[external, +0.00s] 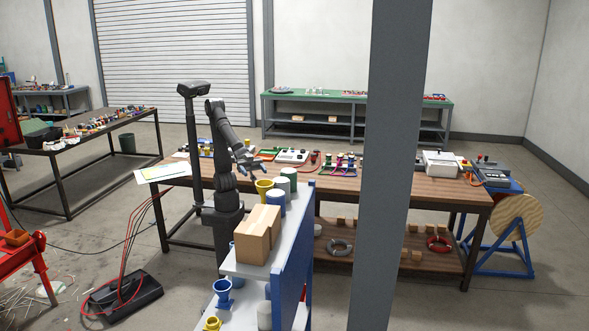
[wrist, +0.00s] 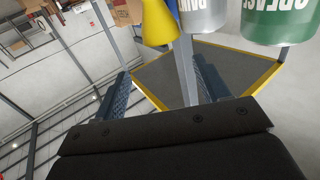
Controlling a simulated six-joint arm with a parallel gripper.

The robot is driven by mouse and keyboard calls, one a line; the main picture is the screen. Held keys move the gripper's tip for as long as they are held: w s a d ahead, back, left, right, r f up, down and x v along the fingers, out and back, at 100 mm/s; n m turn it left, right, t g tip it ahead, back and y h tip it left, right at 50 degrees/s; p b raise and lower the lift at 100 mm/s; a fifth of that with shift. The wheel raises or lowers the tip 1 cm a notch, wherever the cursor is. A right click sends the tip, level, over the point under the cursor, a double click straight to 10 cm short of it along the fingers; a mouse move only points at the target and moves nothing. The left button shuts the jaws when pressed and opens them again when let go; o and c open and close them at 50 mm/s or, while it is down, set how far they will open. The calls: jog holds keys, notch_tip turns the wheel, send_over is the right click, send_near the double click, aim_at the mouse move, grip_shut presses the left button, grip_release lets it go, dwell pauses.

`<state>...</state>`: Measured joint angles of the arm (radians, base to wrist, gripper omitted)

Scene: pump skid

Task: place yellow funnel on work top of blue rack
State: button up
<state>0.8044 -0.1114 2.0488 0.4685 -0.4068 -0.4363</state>
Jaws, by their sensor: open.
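The yellow funnel (external: 264,186) stands wide end up at the far end of the top of the blue rack (external: 292,262), beside several cans. My gripper (external: 250,166) is just above and slightly left of it in the external view, apart from it as far as I can tell. In the wrist view the yellow funnel (wrist: 158,24) is at the top, beyond the fingertips of my open gripper (wrist: 162,78). The funnel's lower part is hidden in the external view.
On the rack top, a cardboard box (external: 258,235) stands nearest the camera, and a green can (external: 289,177) is beside the funnel. A blue funnel (external: 222,290) and a yellow one (external: 212,324) are lower on the rack. A grey pillar (external: 392,150) hides part of the workbench (external: 335,184).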

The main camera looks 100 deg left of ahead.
send_near(264, 183)
jog(key=x, duration=0.4)
jog(key=shift+w+d+f, duration=0.1)
jog(key=shift+d+f, duration=0.1)
jog(key=shift+x, duration=2.65)
jog(key=shift+w+a+f, duration=0.1)
jog(key=shift+f, duration=0.05)
jog(key=c, duration=1)
jog(key=shift+r, duration=0.45)
notch_tip(264, 183, up, 4)
jog(key=shift+f, duration=0.25)
jog(key=shift+s+d+r, duration=0.3)
jog(key=shift+s+r, duration=0.8)
jog(key=shift+s, duration=0.8)
jog(key=shift+s+d+r, duration=0.3)
jog(key=shift+s+r, duration=0.8)
jog(key=shift+s, duration=0.8)
jog(key=shift+s+d+r, duration=0.3)
jog(key=shift+s+r, duration=0.8)
jog(key=shift+s, duration=0.8)
